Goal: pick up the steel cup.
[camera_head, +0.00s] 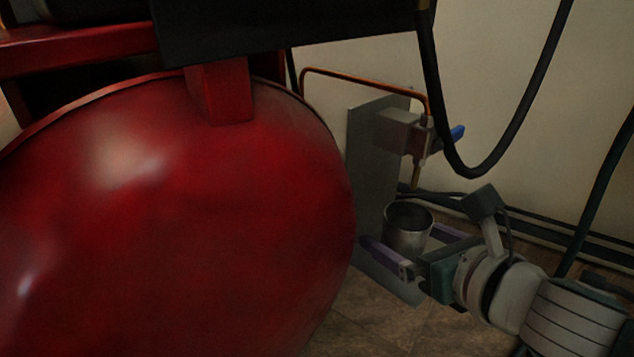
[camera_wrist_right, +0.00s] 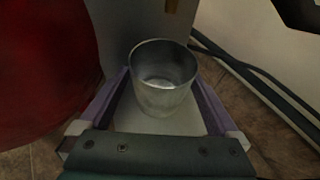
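The steel cup (camera_head: 408,229) is a grey metal cup standing upright on the foot of a grey metal stand, below a small valve. My right gripper (camera_head: 416,238) reaches in from the right, with its two purple fingers spread on either side of the cup. In the right wrist view the cup (camera_wrist_right: 162,80) stands between the open fingers (camera_wrist_right: 164,95), with a visible gap near each finger. Its open rim faces up and it looks empty apart from a bright patch at the bottom. My left gripper is not in view.
A large red tank (camera_head: 180,220) fills the left, close to the stand (camera_head: 372,165). A valve with a blue handle (camera_head: 457,132) and a copper pipe (camera_head: 360,78) sit above the cup. Black hoses (camera_head: 480,165) hang and run along the wall at the right.

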